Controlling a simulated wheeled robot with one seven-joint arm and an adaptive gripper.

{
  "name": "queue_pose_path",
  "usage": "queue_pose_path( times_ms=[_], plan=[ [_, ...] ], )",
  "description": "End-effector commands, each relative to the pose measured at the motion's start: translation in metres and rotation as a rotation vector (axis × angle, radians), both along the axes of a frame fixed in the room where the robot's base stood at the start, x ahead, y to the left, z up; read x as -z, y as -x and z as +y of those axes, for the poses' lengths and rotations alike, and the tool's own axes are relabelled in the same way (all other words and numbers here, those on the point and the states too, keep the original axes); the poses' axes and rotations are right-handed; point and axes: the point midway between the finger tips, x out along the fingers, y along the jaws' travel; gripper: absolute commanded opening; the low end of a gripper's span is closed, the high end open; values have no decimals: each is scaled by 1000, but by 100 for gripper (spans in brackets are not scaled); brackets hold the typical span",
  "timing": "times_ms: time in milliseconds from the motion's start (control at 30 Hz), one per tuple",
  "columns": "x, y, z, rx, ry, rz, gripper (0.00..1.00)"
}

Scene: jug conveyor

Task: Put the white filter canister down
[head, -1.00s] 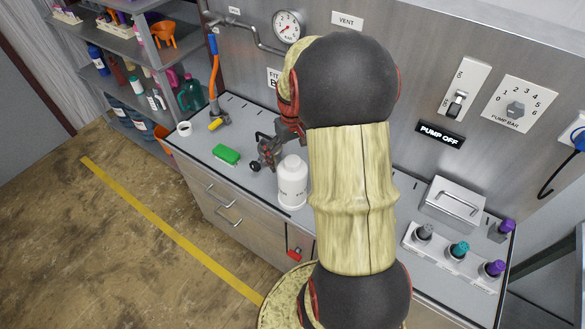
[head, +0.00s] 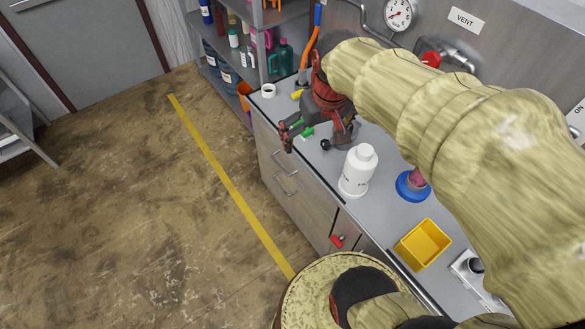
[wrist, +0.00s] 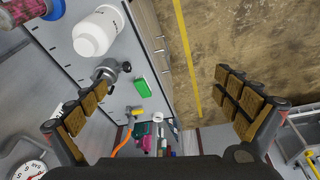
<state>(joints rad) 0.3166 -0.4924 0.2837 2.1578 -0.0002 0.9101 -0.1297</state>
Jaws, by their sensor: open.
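The white filter canister (head: 361,166) stands upright on the grey counter (head: 405,212), near its front edge. It also shows at the upper left of the wrist view (wrist: 96,33), outside my fingers. My gripper (head: 314,136) is open and empty, to the left of the canister and apart from it in the head view. The fingers are spread wide in the wrist view (wrist: 166,97). A green block (wrist: 141,88) lies on the counter and shows between them; my gripper partly hides it in the head view.
A grey fitting with a black knob (head: 325,144) is close to my gripper. A blue ring-shaped base (head: 409,188) and a yellow bin (head: 424,243) stand to the canister's right. A white cup-like ring (head: 268,90) sits at the far counter end. The floor in front is clear.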

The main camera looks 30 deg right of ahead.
Motion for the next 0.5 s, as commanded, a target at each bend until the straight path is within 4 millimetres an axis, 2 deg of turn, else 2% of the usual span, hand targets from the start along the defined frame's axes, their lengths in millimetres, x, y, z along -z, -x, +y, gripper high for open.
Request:
queue_pose_path(
  times_ms=[33, 100, 200, 333, 500],
  plan=[
    [-11, 11, 24, -38, 6, -39, 100],
    [-21, 26, 51, -80, 7, -84, 100],
    [-29, 47, 80, -130, 2, -140, 100],
    [-33, 68, 103, -175, -8, -190, 100],
    [-33, 79, 113, -196, -16, -214, 100]
  ],
)
